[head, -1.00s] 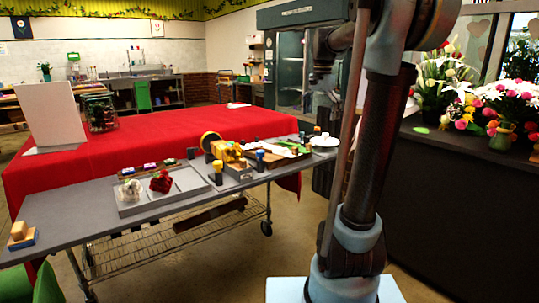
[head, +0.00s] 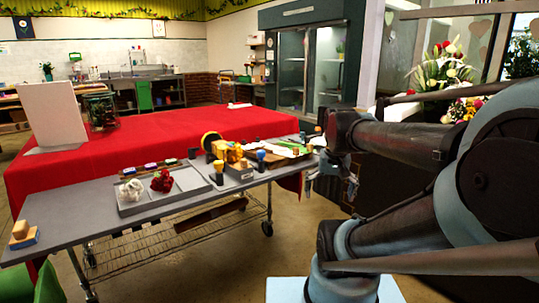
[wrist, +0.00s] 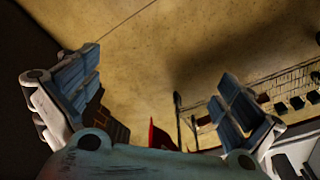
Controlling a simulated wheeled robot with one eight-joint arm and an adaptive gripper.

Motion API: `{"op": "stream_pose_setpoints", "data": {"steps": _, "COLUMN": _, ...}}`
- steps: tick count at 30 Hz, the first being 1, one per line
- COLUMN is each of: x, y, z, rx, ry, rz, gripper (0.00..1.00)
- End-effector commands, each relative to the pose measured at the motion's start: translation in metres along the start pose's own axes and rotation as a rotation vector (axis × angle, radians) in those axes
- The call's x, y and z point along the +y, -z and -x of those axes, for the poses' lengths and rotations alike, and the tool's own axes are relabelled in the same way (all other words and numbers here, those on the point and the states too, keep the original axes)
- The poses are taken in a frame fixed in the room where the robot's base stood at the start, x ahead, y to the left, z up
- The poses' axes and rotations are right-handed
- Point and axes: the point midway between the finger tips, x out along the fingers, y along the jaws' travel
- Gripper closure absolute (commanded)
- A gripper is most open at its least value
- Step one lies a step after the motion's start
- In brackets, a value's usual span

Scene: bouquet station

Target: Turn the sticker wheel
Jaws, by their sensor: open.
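A yellow device with a round dark-faced, yellow-rimmed disc, which looks like the sticker wheel (head: 210,142), stands on the grey table (head: 80,208) toward its right half. My gripper (head: 322,187) is beyond the table's right end, about at or below tabletop height, pointing down and apart from the wheel. In the wrist view my gripper (wrist: 158,88) has its two blue-padded fingers spread wide with nothing between them. The wheel cannot be made out in the wrist view, which shows mostly floor.
A grey tray (head: 190,181) with a white and a red flower lies left of the wheel. Small stampers, including a blue-topped one (head: 261,156), stand to its right. A red-covered table (head: 150,140) is behind. A dark counter (head: 375,180) stands at right.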

Motion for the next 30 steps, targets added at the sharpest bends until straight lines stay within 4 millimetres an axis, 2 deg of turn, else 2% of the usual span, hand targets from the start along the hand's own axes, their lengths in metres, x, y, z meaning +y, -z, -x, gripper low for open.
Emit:
{"op": "stream_pose_setpoints", "data": {"steps": 1, "x": 0.002, "y": -0.014, "z": -0.013, "rx": 0.006, "ry": 0.001, "rz": 0.030, "gripper": 0.00}}
{"op": "stream_pose_setpoints", "data": {"steps": 3, "x": 0.004, "y": -0.028, "z": -0.028, "rx": 0.015, "ry": 0.002, "rz": 0.073, "gripper": 0.00}}
{"op": "stream_pose_setpoints", "data": {"steps": 9, "x": 0.008, "y": -0.054, "z": -0.057, "rx": 0.031, "ry": 0.002, "rz": 0.151, "gripper": 0.00}}
{"op": "stream_pose_setpoints", "data": {"steps": 11, "x": 0.009, "y": -0.057, "z": -0.061, "rx": 0.033, "ry": 0.002, "rz": 0.162, "gripper": 0.11}}
{"op": "stream_pose_setpoints", "data": {"steps": 14, "x": 0.009, "y": -0.054, "z": -0.057, "rx": 0.032, "ry": 0.002, "rz": 0.148, "gripper": 0.34}}
{"op": "stream_pose_setpoints", "data": {"steps": 17, "x": 0.006, "y": -0.039, "z": -0.041, "rx": 0.027, "ry": 0.002, "rz": 0.082, "gripper": 0.55}}
{"op": "stream_pose_setpoints", "data": {"steps": 23, "x": 0.002, "y": 0.013, "z": 0.012, "rx": 0.007, "ry": -0.002, "rz": -0.156, "gripper": 0.55}}
{"op": "stream_pose_setpoints", "data": {"steps": 30, "x": -0.003, "y": 0.084, "z": 0.071, "rx": -0.016, "ry": -0.013, "rz": -0.464, "gripper": 0.55}}
